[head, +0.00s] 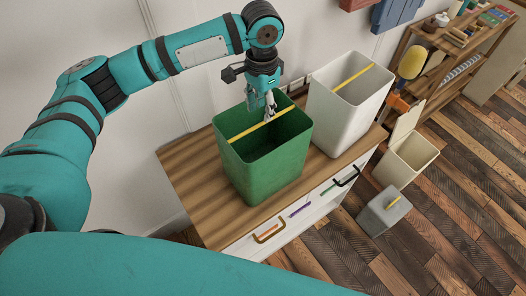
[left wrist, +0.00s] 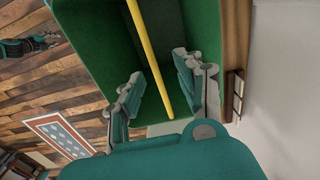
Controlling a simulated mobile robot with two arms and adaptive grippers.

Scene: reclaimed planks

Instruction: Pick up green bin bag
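A green bin (head: 268,172) with an open top stands on the wooden cabinet top. A yellow bar (head: 258,126) runs across its opening; no separate bag can be told from the bin. My left gripper (head: 270,110) points down over the rear part of the opening, at the bar. In the left wrist view, the left gripper's fingers (left wrist: 158,88) are spread on either side of the yellow bar (left wrist: 146,50), with green walls (left wrist: 95,40) around. Whether the fingers touch the bar cannot be told.
A white bin (head: 335,118) with a yellow bar stands on the cabinet top (head: 195,180), close right of the green one. A cream bin (head: 410,158) and a grey box (head: 383,212) stand on the floor. The wall is close behind; shelves (head: 455,45) are back right.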

